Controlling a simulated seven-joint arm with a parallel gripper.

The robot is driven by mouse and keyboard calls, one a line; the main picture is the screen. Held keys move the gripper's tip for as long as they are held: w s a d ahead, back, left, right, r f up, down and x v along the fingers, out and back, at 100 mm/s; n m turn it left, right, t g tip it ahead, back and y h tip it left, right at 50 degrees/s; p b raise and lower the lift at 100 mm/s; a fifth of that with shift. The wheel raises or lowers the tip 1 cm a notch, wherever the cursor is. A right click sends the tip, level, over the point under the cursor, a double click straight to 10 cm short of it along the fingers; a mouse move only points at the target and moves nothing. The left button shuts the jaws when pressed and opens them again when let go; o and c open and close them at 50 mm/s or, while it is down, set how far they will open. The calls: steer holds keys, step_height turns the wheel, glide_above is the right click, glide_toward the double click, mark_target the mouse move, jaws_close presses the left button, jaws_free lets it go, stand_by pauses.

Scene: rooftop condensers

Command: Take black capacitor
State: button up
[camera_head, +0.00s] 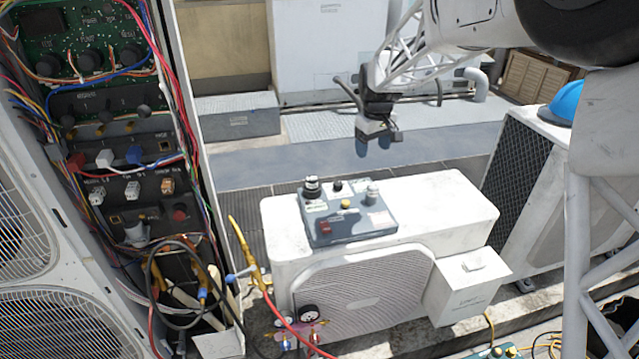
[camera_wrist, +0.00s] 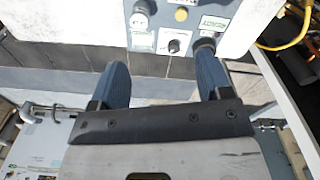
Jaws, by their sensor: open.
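A black cylinder with a pale band, which looks like the black capacitor (camera_head: 311,188), stands upright at the back left of a grey panel (camera_head: 375,222) on the white condenser. It seems to show in the wrist view (camera_wrist: 205,44), just beyond the right fingertip, partly hidden by it. My gripper (camera_head: 377,145) hangs above and behind the panel, to the right of the capacitor, pointing down. Its two blue fingers (camera_wrist: 161,70) are apart with nothing between them. They touch nothing on the panel.
The panel also bears a small black knob (camera_head: 338,185), a silver cylinder (camera_head: 372,192), a yellow button (camera_head: 345,204) and a red block (camera_head: 325,228). An open wired cabinet (camera_head: 110,103) stands left. A second condenser (camera_head: 545,165) with a blue helmet (camera_head: 567,101) stands right.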

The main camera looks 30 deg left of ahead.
mark_target(312, 179)
steer(key=a+f+n, duration=0.1)
steer(key=a+f, duration=0.2)
steer(key=a, duration=0.3)
steer(key=a+f+n, duration=0.1)
steer(key=a+f, duration=0.3)
steer(key=a, duration=0.3)
steer(key=a+f+n, duration=0.1)
steer(key=a+f, duration=0.3)
steer(key=a, duration=0.2)
steer(key=shift+a+f+g, duration=0.15)
steer(key=shift+a+g, duration=0.1)
steer(key=shift+g, duration=0.05)
steer(key=shift+f, duration=0.1)
steer(key=shift+f, duration=1.2)
steer(key=shift+f, duration=0.1)
steer(key=shift+s+f, duration=0.1)
steer(key=shift+f, duration=2.4)
steer(key=shift+c, duration=0.4)
steer(key=c, duration=1)
